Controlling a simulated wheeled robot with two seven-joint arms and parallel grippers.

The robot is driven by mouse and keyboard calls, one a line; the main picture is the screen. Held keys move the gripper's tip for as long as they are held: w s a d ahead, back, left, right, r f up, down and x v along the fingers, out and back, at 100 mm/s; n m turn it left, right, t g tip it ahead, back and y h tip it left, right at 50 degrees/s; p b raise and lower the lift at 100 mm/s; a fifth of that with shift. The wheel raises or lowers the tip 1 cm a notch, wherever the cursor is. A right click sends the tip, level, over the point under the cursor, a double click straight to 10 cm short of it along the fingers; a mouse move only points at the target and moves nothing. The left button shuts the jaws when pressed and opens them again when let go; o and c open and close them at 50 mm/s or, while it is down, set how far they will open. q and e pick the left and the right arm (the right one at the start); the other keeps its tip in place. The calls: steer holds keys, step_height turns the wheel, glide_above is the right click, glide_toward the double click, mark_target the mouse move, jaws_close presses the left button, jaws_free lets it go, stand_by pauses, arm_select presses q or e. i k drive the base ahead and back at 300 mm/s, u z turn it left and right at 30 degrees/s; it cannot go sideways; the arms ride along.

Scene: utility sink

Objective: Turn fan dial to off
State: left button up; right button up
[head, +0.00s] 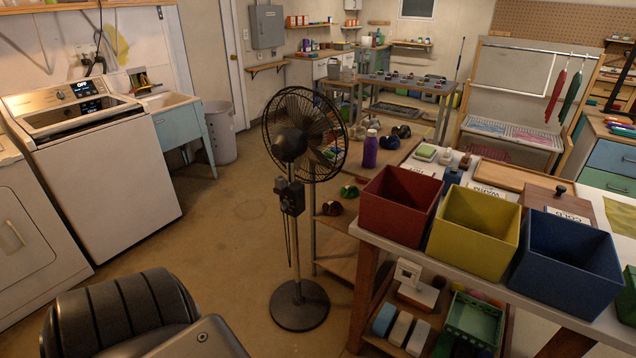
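A black pedestal fan (305,135) stands upright on the floor near the middle of the head view. Its round wire cage is at the top, and its round base (299,305) rests on the floor. A dark control box (291,197) sits on the pole below the cage. A small knob-like shape shows on the box, but it is too small and dark to tell its setting. Neither of my grippers is in view.
A worktable with red (398,205), yellow (474,232) and blue (567,264) bins stands right of the fan. A washer (108,175) and utility sink (168,102) stand at left. Open floor (215,225) lies between the washer and fan.

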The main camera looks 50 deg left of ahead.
mark_target(285, 205)
steer(key=u, duration=0.3)
steer(key=i, duration=0.95)
steer(key=u, duration=0.65)
